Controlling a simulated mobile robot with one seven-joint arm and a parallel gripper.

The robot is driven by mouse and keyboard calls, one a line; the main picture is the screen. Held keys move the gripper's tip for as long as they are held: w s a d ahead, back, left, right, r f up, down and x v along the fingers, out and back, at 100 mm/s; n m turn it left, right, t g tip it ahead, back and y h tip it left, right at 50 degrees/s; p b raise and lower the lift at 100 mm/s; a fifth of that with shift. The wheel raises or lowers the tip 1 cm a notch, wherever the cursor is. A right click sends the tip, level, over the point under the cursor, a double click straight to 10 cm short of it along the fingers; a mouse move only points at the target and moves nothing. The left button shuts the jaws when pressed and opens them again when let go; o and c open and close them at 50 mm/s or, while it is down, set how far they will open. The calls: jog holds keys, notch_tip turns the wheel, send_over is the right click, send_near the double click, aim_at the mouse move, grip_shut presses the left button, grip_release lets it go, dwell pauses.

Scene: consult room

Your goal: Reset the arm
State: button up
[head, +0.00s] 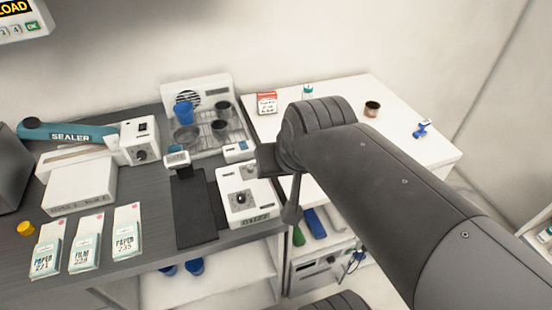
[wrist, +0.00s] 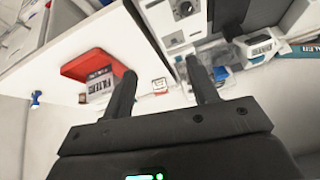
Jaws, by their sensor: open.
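My arm (head: 390,185) reaches in from the lower right of the head view and crosses over the white table, bent at its far end. My gripper (wrist: 160,76) shows in the wrist view with its two dark fingers spread apart and nothing between them. In the head view the arm largely hides the gripper, and I cannot make out its fingers clearly.
A white table (head: 395,98) holds a red-and-white box (head: 266,103), a brown cup (head: 371,109) and a blue item (head: 422,128). The grey counter (head: 145,205) holds a sealer (head: 70,133), a rack with cups (head: 215,127), a white device (head: 243,196) and several paper packs (head: 86,243).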

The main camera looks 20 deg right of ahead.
jog(key=s, duration=0.1)
jog(key=s+n, duration=0.1)
jog(key=shift+s+d+f+n+g, duration=0.1)
jog(key=shift+s+f+n+g, duration=0.2)
jog(key=shift+s+f, duration=0.1)
